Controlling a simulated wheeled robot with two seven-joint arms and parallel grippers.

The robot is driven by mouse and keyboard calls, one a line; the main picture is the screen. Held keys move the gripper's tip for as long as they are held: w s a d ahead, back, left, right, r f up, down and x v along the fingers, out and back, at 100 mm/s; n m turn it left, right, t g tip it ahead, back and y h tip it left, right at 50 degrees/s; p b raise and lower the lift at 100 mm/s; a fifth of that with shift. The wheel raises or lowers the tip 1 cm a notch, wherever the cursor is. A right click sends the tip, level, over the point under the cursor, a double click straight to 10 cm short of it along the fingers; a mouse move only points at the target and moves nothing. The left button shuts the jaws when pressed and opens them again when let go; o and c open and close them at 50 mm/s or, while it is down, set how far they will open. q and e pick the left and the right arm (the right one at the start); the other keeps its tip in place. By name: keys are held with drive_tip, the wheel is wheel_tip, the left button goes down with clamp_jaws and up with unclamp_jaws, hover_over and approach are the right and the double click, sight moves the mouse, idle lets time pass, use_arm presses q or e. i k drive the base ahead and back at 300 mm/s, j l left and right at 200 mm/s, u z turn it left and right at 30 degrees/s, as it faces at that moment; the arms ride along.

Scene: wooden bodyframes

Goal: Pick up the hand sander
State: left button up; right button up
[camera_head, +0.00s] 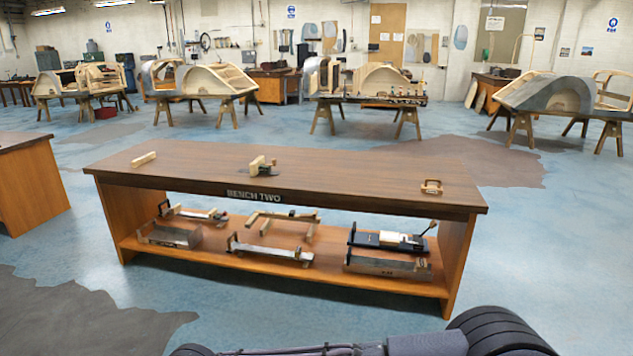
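Three small hand tools lie on top of the long brown bench (330,172) marked BENCH TWO. A small wooden tool with a looped handle (431,187), near the right end, may be the hand sander. A pale wooden block tool on a dark flat plate (258,168) lies near the middle. A plain pale wooden strip (143,159) lies at the left end. They are too small to tell for sure which is the sander. Nothing is touching them. Neither of my grippers is in view; only dark parts of my own body show at the bottom edge.
The bench's lower shelf (210,256) holds several jigs and long tools. Another bench (32,182) stands at the left. Wooden bodyframes on trestles (365,85) line the back. The blue floor (230,315) in front of the bench is clear.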

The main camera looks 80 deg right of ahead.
sight(425, 188)
drive_tip(key=z, duration=3.55)
drive_tip(key=i+j, duration=0.25)
drive_tip(key=i, duration=0.3)
drive_tip(key=i+j, duration=0.25)
drive_tip(key=i, duration=0.3)
drive_tip(key=i+j, duration=0.2)
drive_tip(key=i, duration=0.35)
drive_tip(key=i+j+u, duration=0.1)
drive_tip(key=i+j, duration=0.15)
drive_tip(key=i, duration=0.3)
drive_tip(key=i+j, duration=0.2)
drive_tip(key=i, duration=0.35)
drive_tip(key=i+j, duration=0.2)
drive_tip(key=i, duration=0.35)
drive_tip(key=i+j, duration=0.2)
drive_tip(key=i, duration=0.35)
drive_tip(key=j+u, duration=0.05)
